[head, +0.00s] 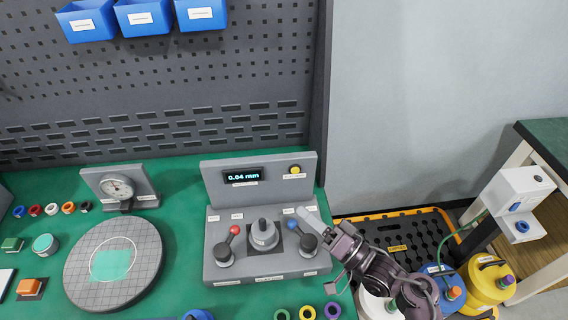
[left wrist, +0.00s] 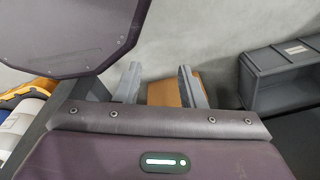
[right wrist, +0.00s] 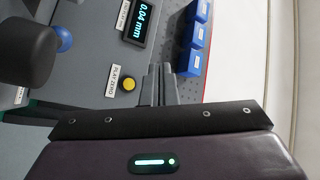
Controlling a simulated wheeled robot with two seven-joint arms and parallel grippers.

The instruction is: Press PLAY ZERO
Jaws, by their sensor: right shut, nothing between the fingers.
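The grey test console (head: 220,185) stands on the green bench, with a display reading 0.04 mm (head: 243,177). A round yellow button (head: 295,169) sits on its upright panel; in the right wrist view the button (right wrist: 128,84) has a PLAY ZERO label (right wrist: 116,76) beside it. My right gripper (head: 305,213) is shut and empty, in front of the panel at the console's right side. In the right wrist view its fingertips (right wrist: 160,72) lie right of the button, apart from it in the picture. My left gripper (left wrist: 158,75) is open and empty, outside the head view.
Blue bins (head: 145,18) hang above.

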